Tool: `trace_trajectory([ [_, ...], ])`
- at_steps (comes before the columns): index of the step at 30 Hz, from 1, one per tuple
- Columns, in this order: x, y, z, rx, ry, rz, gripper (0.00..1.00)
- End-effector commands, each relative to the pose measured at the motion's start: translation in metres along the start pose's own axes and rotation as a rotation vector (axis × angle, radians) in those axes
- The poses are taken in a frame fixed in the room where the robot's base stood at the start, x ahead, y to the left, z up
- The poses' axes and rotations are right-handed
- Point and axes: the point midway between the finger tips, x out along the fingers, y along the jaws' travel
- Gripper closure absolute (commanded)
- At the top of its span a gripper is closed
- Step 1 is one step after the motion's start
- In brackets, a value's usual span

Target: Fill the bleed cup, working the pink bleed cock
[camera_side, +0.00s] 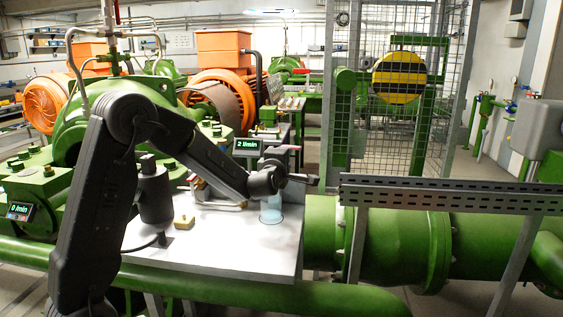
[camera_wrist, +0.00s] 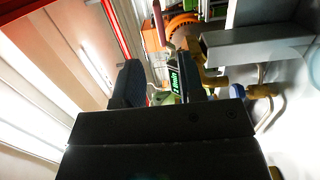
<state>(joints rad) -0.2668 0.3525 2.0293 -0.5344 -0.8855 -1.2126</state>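My gripper (camera_side: 305,180) is at the right end of my arm, above the white bench top. In the wrist view its two dark fingers (camera_wrist: 160,85) stand apart with nothing clearly between them. A clear, pale blue cup (camera_side: 271,213) stands upright on the bench just below and left of the gripper. I cannot make out its fill level. A pinkish rod-like handle (camera_wrist: 158,22) shows beyond the fingers in the wrist view; I cannot tell for sure that it is the bleed cock.
A small display (camera_side: 247,147) reading 2 l/min stands behind the bench; it also shows in the wrist view (camera_wrist: 174,80). A slotted grey rail (camera_side: 450,195) stands to the right. The bench front is clear.

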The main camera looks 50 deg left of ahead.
Motion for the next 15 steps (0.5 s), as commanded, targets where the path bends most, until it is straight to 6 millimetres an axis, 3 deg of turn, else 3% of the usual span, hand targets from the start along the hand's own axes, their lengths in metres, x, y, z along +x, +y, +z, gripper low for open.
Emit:
trace_trajectory([
  [6, -0.018, 0.0, 0.0, 0.0, -0.001, 0.0, 0.64],
  [15, -0.02, 0.0, 0.0, 0.0, 0.0, 0.0, 0.64],
])
